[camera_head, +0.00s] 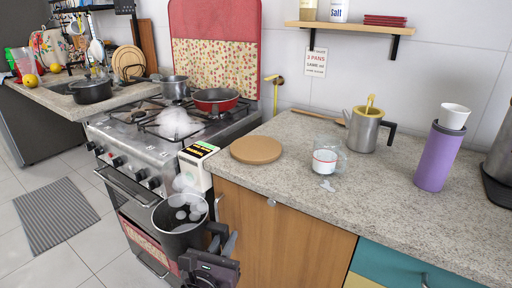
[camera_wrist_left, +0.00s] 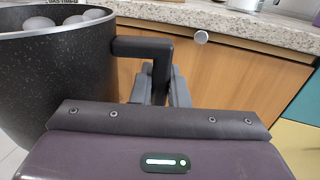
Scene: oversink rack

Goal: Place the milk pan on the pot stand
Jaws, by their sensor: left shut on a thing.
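The milk pan (camera_head: 172,240) is a dark grey pan with a black side handle, and pale round things show inside it. It hangs upright in front of the stove, left of the counter's front edge. It also shows at the left of the left wrist view (camera_wrist_left: 60,85). My left gripper (camera_head: 222,238) is shut on the pan's handle, which shows between its fingers in the left wrist view (camera_wrist_left: 160,80). The pot stand (camera_head: 256,150), a round tan disc, lies bare on the counter, above and to the right of the pan. My right gripper is not in view.
A glass jug (camera_head: 327,158) stands right of the pot stand, with a metal can (camera_head: 364,130) and purple bottle (camera_head: 440,155) further right. The stove (camera_head: 150,150) holds a red pan (camera_head: 215,99). A small box (camera_head: 195,165) stands at the counter's left edge.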

